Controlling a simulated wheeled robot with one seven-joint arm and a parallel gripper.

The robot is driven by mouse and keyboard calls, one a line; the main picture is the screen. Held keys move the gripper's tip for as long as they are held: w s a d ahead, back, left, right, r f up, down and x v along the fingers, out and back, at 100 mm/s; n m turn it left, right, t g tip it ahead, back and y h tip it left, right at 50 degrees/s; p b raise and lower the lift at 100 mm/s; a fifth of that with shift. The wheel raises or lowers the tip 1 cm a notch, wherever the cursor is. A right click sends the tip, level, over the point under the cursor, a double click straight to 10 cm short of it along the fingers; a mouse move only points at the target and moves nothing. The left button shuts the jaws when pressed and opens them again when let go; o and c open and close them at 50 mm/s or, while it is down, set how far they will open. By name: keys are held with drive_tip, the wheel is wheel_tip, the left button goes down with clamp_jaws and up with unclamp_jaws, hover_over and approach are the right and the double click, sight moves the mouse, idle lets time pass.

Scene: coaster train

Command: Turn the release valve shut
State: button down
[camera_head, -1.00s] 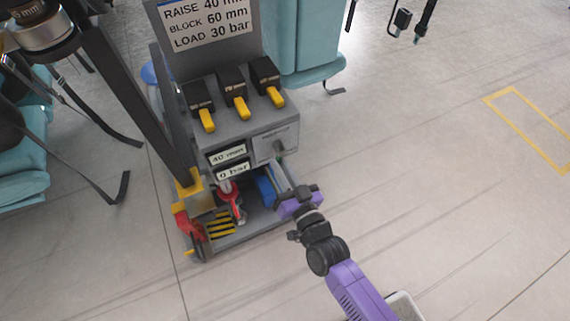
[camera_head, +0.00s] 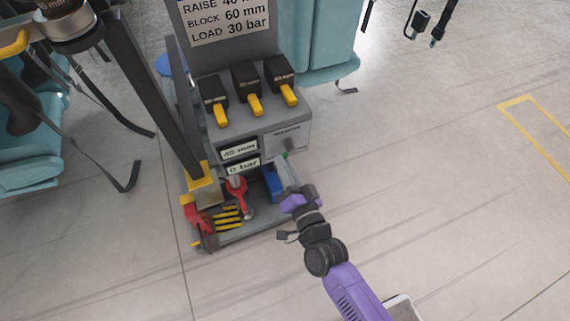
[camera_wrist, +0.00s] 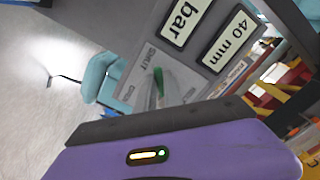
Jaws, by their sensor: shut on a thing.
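The release valve is a small lever with a green end (camera_wrist: 158,76) on a grey panel (camera_wrist: 140,60) marked SHUT. In the head view its green end (camera_head: 286,154) shows at the lower right of the grey unit's face. My gripper (camera_head: 287,164) reaches up to it from the lower right, its grey fingers closed on the lever. In the wrist view the fingers (camera_wrist: 164,92) meet at the lever, above my purple wrist body. The fingers hide part of the lever, and its exact angle against the markings is hard to read.
Displays on the unit read 40 mm (camera_head: 239,149) and 0 bar (camera_head: 243,165). Several black levers with yellow handles (camera_head: 254,104) stand above. Floor to the right is clear.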

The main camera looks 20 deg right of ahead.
drive_tip(key=c, duration=1.5)
unclamp_jaws()
drive_tip(key=shift+o, duration=0.2)
drive_tip(key=shift+s, duration=0.1)
drive_tip(key=s, duration=0.7)
drive_tip(key=shift+s, duration=0.35)
